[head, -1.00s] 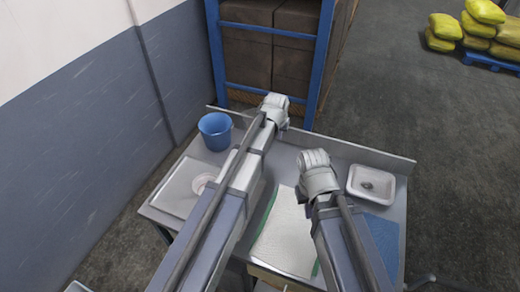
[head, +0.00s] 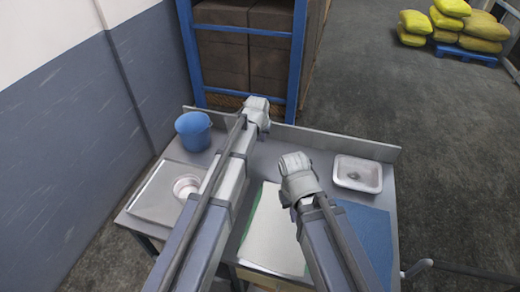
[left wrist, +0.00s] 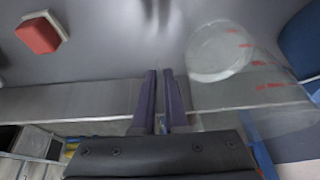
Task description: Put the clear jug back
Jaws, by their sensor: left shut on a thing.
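The clear jug (left wrist: 222,52) with red markings shows at the upper right of the left wrist view, its round end towards the top. My left gripper (left wrist: 160,75) is beside it, its two dark fingers close together and shut on the jug. The held part is too faint to make out. In the head view my left gripper (head: 257,108) is over the back of the table, and the jug is hidden there. My right gripper (head: 295,162) is over the middle of the table; its fingers are hidden.
A blue bucket (head: 193,130) stands at the back left. A white round vessel (head: 187,187) is on a grey tray at left. A white dish (head: 358,173) is at right. A light mat and blue mat (head: 365,235) lie in front. A red block (left wrist: 38,36) shows in the wrist view.

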